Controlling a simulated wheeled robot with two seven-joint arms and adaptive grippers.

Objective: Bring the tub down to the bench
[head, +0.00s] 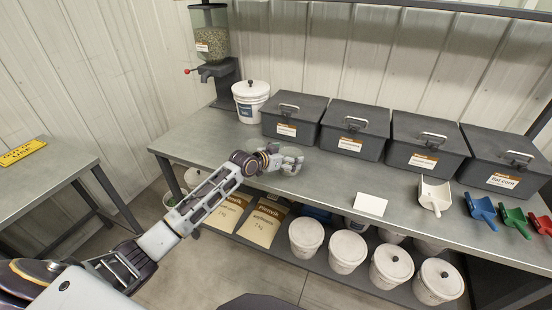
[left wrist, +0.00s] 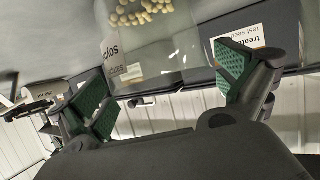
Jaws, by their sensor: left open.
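A clear tub (head: 292,163) is at the tip of my left gripper (head: 274,157), over the bench (head: 222,136) in front of the dark bins. In the left wrist view the clear tub (left wrist: 150,67) holds pale yellow seeds and bears a partly cut-off label. The open green-padded fingers of my left gripper (left wrist: 165,90) stand on either side of it, with a visible gap at the right finger. The tub's base is hard to make out; it looks to be on the bench. My right gripper is not in view.
Several dark lidded bins (head: 291,118) line the back of the bench. A white bucket (head: 250,101) and a seed dispenser (head: 212,45) stand at the left. A white card (head: 371,204) and coloured scoops (head: 481,211) lie toward the right. Bench surface left of the gripper is clear.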

